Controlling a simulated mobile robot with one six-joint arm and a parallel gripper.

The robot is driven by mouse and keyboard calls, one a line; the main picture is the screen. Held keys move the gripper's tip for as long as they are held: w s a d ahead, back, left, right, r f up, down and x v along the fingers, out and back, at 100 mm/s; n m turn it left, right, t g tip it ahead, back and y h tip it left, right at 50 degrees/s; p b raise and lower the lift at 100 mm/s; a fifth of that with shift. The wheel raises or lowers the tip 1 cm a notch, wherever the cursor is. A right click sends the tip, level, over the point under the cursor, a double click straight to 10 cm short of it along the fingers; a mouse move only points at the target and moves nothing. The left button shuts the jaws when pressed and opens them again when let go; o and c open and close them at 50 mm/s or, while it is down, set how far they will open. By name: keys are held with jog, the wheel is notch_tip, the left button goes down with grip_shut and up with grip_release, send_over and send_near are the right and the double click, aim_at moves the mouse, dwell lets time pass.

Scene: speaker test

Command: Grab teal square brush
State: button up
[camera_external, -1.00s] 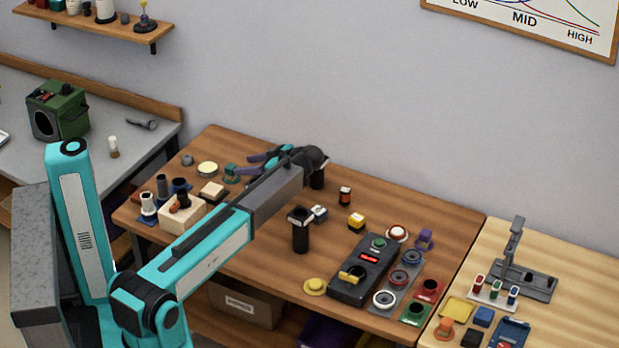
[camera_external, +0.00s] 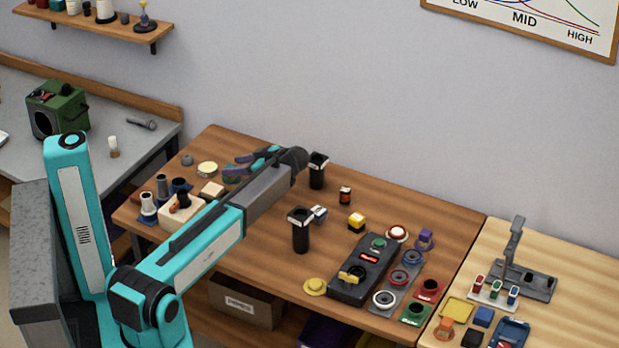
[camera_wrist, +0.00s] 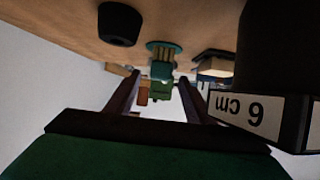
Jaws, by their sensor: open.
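A teal brush (camera_wrist: 162,47) with a round-looking teal end and tan bristles shows in the wrist view, just beyond my fingertips; I cannot tell whether its shape is square. A green part (camera_wrist: 160,90) shows below it, between the fingers. In the external view the teal brush (camera_external: 231,178) is at the back left of the wooden table, mostly hidden by my gripper. My gripper (camera_external: 238,166) is open, its fingers pointing left over the brush. In the wrist view my gripper (camera_wrist: 168,82) shows a finger on either side, nothing clasped.
A dark block with a white "6 cm" label (camera_wrist: 262,117) is close at the right in the wrist view. A dark knob (camera_wrist: 117,24) is at upper left. A pale round tin (camera_external: 207,168) and black tubes (camera_external: 318,172) stand nearby.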

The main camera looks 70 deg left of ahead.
dwell(0.5)
jog(key=c, duration=1.1)
jog(key=shift+r, duration=0.15)
jog(key=shift+r+b, duration=0.4)
jog(key=shift+r, duration=0.35)
jog(key=shift+r+b, duration=0.3)
jog(key=shift+r, duration=0.6)
jog(key=s+d+b, duration=0.1)
jog(key=s+d, duration=0.1)
jog(key=d, duration=0.2)
jog(key=s+d+r+b, duration=0.1)
jog(key=s+d, duration=0.2)
jog(key=d, duration=0.2)
jog(key=s+d+b, duration=0.1)
jog(key=s+d, duration=0.2)
jog(key=d, duration=0.1)
jog(key=shift+s+d+r, duration=0.2)
jog(key=shift+d, duration=0.1)
